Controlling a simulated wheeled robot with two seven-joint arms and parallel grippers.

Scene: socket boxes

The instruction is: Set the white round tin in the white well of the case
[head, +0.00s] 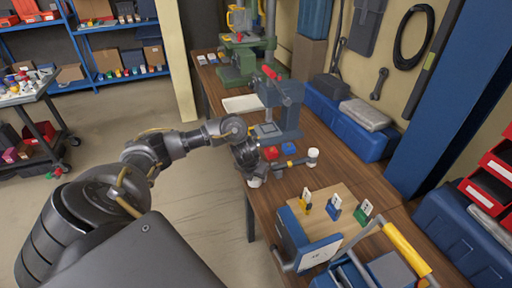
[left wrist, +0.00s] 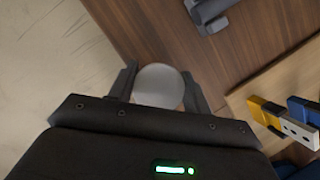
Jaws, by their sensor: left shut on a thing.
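The white round tin (left wrist: 159,87) is between the two fingers of my left gripper (left wrist: 162,92) in the left wrist view, its pale round top facing the camera. In the head view my left gripper (head: 252,171) is at the left edge of the wooden bench, and the tin (head: 255,183) shows just below it, partly hidden. The gripper is shut on the tin. I cannot make out a case with a white well for certain. My right gripper is not in view.
A wooden board (head: 322,224) carries yellow (head: 305,204), blue (head: 333,209) and green (head: 361,213) pieces with white tags. A grey vise (head: 287,112) stands beyond the gripper. Bare bench (head: 345,172) shows farther right.

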